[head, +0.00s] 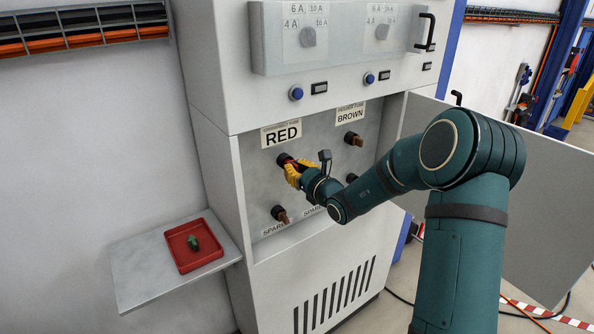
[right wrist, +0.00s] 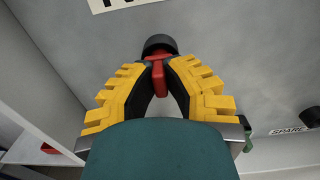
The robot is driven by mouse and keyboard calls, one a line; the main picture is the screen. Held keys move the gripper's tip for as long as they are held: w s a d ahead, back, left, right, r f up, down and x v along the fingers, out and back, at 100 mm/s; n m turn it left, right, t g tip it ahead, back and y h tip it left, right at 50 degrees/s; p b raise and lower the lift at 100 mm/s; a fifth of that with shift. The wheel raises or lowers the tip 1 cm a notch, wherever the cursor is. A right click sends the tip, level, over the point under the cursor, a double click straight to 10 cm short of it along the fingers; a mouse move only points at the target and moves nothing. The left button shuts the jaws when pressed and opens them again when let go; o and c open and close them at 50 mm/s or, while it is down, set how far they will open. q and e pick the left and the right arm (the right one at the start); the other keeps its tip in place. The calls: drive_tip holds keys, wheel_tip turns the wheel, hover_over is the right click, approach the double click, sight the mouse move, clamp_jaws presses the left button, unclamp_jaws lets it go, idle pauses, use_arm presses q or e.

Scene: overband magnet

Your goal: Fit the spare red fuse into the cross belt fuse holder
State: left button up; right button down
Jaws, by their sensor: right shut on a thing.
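My right gripper (head: 289,166) is at the fuse holder under the RED label (head: 281,134) on the cabinet panel. In the right wrist view its yellow fingers with dark pads (right wrist: 160,66) are closed on the red fuse (right wrist: 158,82). The fuse's far end meets the round black cross belt fuse holder (right wrist: 159,44), which shows just beyond the fingertips. The fuse looks in line with the holder; how deep it sits in it is hidden. My left gripper is not in view.
A brown fuse (head: 354,138) sits in the holder under the BROWN label (head: 350,115). Another brown one (head: 283,215) is in a lower holder by a SPARE label. A red tray (head: 175,243) with a green fuse (head: 193,242) stands on a side shelf (head: 135,282). The cabinet door (head: 510,200) hangs open at right.

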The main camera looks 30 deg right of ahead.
drive_tip(key=shift+w, duration=0.4)
drive_tip(key=c, duration=0.9)
unclamp_jaws()
drive_tip(key=s, duration=0.8)
drive_tip(key=s+d, duration=0.1)
drive_tip(key=s, duration=0.3)
